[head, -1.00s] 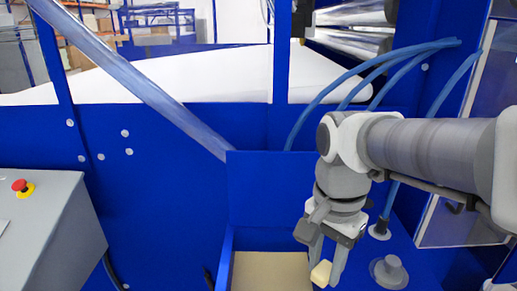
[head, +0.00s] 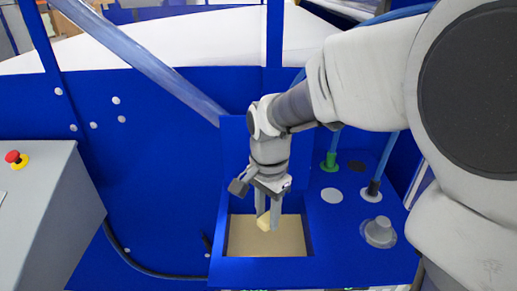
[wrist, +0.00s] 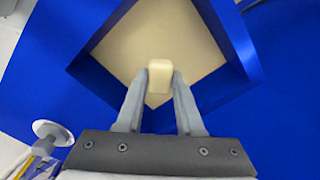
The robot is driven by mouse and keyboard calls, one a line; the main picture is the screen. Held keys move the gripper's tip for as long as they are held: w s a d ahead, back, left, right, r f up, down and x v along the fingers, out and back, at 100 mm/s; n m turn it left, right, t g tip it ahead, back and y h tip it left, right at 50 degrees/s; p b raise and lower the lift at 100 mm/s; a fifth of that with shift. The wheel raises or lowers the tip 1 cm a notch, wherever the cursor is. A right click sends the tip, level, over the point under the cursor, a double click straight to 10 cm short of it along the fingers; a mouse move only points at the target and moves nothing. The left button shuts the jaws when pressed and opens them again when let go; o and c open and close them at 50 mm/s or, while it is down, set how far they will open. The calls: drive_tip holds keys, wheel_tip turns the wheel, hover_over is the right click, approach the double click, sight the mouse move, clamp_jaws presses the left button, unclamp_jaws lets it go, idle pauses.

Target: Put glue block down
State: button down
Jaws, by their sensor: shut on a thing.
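My gripper (head: 268,222) is shut on the glue block (head: 263,222), a small cream-coloured block. In the wrist view the block (wrist: 160,76) sits between the two fingertips (wrist: 160,88). The gripper points down over a blue square bin (head: 216,245) with a beige floor or filling (head: 285,240). In the wrist view the beige surface (wrist: 190,40) lies behind the block, framed by the bin's blue walls (wrist: 235,45). I cannot tell how far the block is above that surface.
Right of the bin, the blue deck holds a grey knob (head: 379,232), a white disc (head: 331,195) and a green-based fitting (head: 330,162). A tall blue panel (head: 233,140) stands behind the bin. A grey console with a red button (head: 15,158) is at left.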

wheel_tip(320, 180, down, 4)
drive_tip(key=shift+r, duration=0.1)
drive_tip(key=shift+f+b, duration=0.4)
drive_tip(key=shift+f, duration=0.2)
drive_tip(key=c, duration=0.5)
unclamp_jaws()
drive_tip(key=shift+c, duration=0.2)
